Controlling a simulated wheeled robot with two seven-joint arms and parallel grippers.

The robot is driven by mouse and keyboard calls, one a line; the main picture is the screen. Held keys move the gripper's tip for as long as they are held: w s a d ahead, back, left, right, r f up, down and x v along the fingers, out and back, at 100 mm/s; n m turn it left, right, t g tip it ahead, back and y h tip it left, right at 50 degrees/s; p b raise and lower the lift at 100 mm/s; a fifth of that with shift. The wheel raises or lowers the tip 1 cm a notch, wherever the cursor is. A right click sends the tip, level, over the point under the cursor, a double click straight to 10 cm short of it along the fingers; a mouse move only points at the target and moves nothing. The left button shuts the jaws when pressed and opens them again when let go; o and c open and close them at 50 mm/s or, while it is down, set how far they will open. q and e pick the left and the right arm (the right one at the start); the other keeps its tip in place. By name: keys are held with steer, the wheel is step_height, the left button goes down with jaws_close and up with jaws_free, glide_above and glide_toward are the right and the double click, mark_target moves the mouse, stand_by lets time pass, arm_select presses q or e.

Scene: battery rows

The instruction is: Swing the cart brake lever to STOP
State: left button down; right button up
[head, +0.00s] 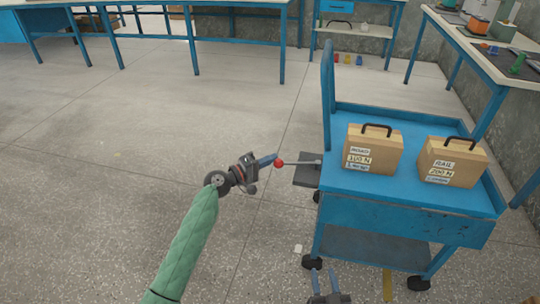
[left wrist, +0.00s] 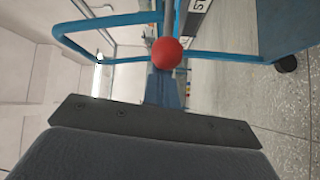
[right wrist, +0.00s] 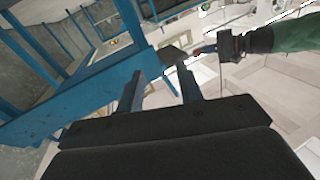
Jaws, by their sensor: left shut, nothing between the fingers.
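The brake lever is a thin grey rod (head: 302,162) with a red ball knob (head: 278,163), sticking out leftward from the left side of the blue cart (head: 405,213) over a dark plate (head: 306,175). My left gripper (head: 272,159) is shut and empty, its tips at the knob; I cannot tell if they touch. In the left wrist view the red knob (left wrist: 166,53) shows just beyond the shut fingers (left wrist: 163,87). A white label with partly cut-off letters (left wrist: 200,5) shows at the top edge there. My right gripper (head: 325,284) is open and empty, low in front of the cart.
Two cardboard boxes with black handles, one marked 100 N (head: 373,150) and one marked 200 N (head: 452,162), stand on the cart top. A workbench (head: 478,65) stands right of the cart. The floor (head: 130,130) to the left is clear.

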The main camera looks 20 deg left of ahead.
mark_target(275, 164)
arm_select(q)
steer(key=shift+s+d+n+t+y+p, duration=0.2)
steer(key=shift+s+n+t+y+p, duration=0.3)
steer(key=shift+s+y+p, duration=0.2)
steer(key=shift+s+d+n+t+y+p, duration=0.25)
steer(key=shift+s+n+t+y+p, duration=0.2)
steer(key=shift+s+n+y+p, duration=0.15)
steer(key=shift+s+d+n+t+y+p, duration=0.2)
steer(key=shift+s+n+t+y+p, duration=0.25)
steer(key=shift+s+y+p, duration=0.25)
steer(key=shift+s+d+p, duration=0.35)
steer(key=shift+s+p, duration=0.15)
steer(key=shift+s, duration=0.2)
steer(key=shift+s+d, duration=0.1)
steer(key=shift+s, duration=0.05)
arm_select(e)
steer(key=s+f+g+h, duration=0.1)
steer(key=s+f+g, duration=0.4)
steer(key=f, duration=0.6)
steer(key=s+d+f+g+h, duration=0.1)
steer(key=s+f+g, duration=0.4)
steer(key=s+f, duration=0.4)
step_height(275, 164, down, 3)
steer(key=shift+s+d+r, duration=0.15)
steer(key=shift+s, duration=0.25)
arm_select(q)
steer(key=shift+s+d+f, duration=0.1)
steer(key=shift+f, duration=0.05)
arm_select(e)
steer(key=shift+d, duration=0.1)
